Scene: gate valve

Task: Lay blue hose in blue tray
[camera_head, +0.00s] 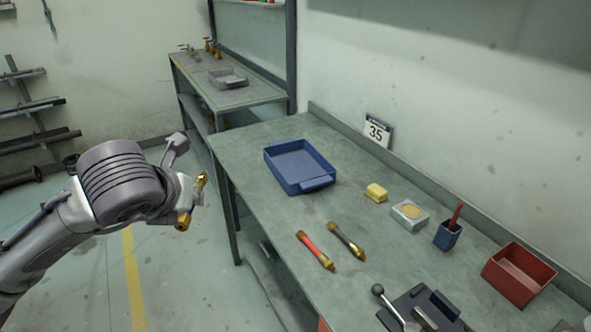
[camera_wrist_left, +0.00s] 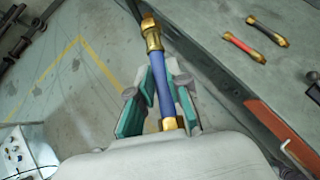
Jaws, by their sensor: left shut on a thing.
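The blue hose (camera_wrist_left: 186,104) has a blue middle and brass end fittings. My left gripper (camera_wrist_left: 161,90) is shut on it, with the teal finger pads around its blue part in the left wrist view. In the head view the left gripper (camera_head: 190,196) is held off the left side of the bench, over the floor, and the hose's brass ends (camera_head: 182,221) stick out of it. The blue tray (camera_head: 300,168) lies empty on the bench, to the right of the gripper and apart from it. My right gripper is not in view.
On the bench (camera_head: 245,150) lie a red hose (camera_head: 316,251) and a black hose (camera_head: 347,241). A yellow block (camera_head: 376,193), a sponge box (camera_head: 410,213), a blue cup (camera_head: 447,236) and a red bin (camera_head: 519,275) stand to the right. The bench around the blue tray is clear.

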